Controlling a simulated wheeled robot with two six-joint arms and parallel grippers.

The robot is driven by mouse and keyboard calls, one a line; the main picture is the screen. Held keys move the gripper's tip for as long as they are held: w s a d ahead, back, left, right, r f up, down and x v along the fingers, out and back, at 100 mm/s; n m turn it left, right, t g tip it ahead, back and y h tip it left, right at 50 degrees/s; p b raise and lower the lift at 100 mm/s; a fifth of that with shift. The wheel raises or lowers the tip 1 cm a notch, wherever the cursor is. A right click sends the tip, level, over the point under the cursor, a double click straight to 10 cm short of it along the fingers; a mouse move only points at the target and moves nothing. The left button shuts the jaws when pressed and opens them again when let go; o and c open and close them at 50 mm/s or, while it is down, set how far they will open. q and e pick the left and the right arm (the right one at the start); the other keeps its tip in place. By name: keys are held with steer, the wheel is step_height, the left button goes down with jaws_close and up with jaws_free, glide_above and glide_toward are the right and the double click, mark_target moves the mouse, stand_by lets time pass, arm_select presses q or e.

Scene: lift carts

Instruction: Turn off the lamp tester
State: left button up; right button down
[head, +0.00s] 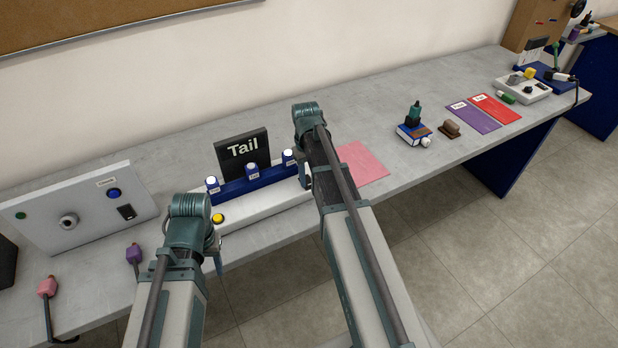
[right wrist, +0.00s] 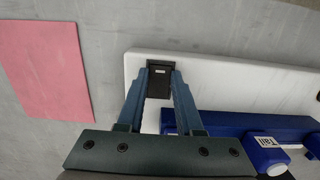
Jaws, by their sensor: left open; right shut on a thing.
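A long white unit (head: 265,205) on the grey bench has a blue bar (head: 248,186) with several blue-and-white labelled pieces. A yellow button (head: 218,218) sits at its left end, and a black sign reading "Tail" (head: 243,150) stands behind it. I take this unit to be the lamp tester. My right gripper (right wrist: 160,82) is shut on a small black switch (right wrist: 160,78) at the end of the white unit. In the head view my right arm hides that end. My left gripper (head: 214,255) is open by the bench's front edge, near the yellow button, its fingers partly hidden.
A white panel (head: 82,205) with a blue button and black switch stands at the left. Pink (head: 47,287) and purple (head: 134,254) plugs lie before it. A pink sheet (head: 361,163) lies right of the unit. Purple (head: 471,116) and red (head: 495,108) mats lie farther right.

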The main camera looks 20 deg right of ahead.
steer(key=shift+w+g, duration=0.45)
steer(key=shift+g, duration=0.35)
steer(key=shift+s+g, duration=0.2)
steer(key=shift+g, duration=0.1)
steer(key=c, duration=0.6)
jaws_free()
steer(key=shift+o, duration=0.2)
steer(key=shift+r, duration=0.2)
steer(key=p+v, duration=1.3)
steer(key=shift+a+r, duration=0.15)
steer(key=shift+r, duration=0.1)
steer(key=shift+w, duration=0.1)
